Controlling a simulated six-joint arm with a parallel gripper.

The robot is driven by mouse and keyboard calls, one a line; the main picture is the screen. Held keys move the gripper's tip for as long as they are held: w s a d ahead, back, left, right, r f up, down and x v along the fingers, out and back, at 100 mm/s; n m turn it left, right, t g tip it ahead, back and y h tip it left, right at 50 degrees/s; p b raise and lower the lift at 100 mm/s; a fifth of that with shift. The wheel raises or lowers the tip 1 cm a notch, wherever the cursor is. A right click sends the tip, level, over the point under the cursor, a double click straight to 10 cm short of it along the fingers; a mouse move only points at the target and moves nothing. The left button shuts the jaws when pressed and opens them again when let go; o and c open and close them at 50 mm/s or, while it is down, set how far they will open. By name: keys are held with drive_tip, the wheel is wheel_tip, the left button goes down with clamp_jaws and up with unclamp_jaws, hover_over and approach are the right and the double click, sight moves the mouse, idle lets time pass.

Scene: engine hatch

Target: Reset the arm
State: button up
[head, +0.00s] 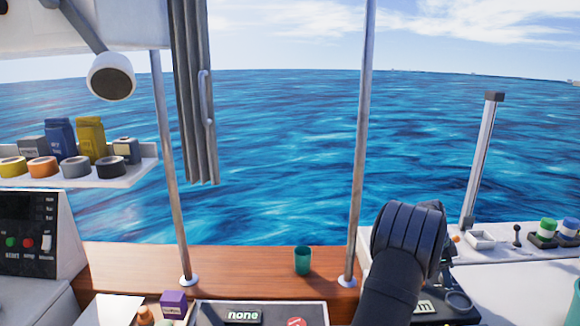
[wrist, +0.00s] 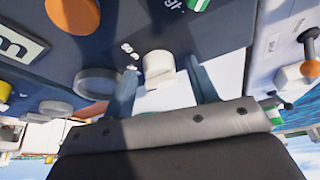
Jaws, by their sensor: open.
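My gripper (wrist: 162,88) is open in the wrist view, with a blue-grey finger on each side. A white knob-like piece (wrist: 158,66) on a dark panel (wrist: 100,35) shows between the fingertips. I cannot tell whether the fingers touch it. No object is seen held. In the head view my dark arm rises at the lower right and bends over, hiding most of the gripper and the panel beneath it.
A teal cup (head: 302,261) stands on the wooden ledge (head: 235,258). Two thin posts rise from the ledge. A purple box (head: 173,302) and a panel reading "none" (head: 243,316) are in front. A shelf (head: 130,172) with tape rolls is at left.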

drive_tip(key=shift+s+r+n+t, duration=0.15)
drive_tip(key=shift+n+t, duration=0.25)
drive_tip(key=shift+n, duration=0.5)
drive_tip(key=n+t, duration=0.1)
drive_tip(key=n, duration=0.2)
drive_tip(key=shift+n, duration=0.3)
drive_tip(key=shift+s+n+t+y, duration=0.1)
drive_tip(key=shift+n+t+y, duration=0.35)
drive_tip(key=shift+n, duration=1.15)
drive_tip(key=shift+s+n+t+y, duration=0.15)
drive_tip(key=shift+n+t, duration=0.6)
drive_tip(key=shift+n, duration=0.85)
drive_tip(key=shift+w+r, duration=0.1)
drive_tip(key=shift+r, duration=0.05)
drive_tip(key=shift+v, duration=1.15)
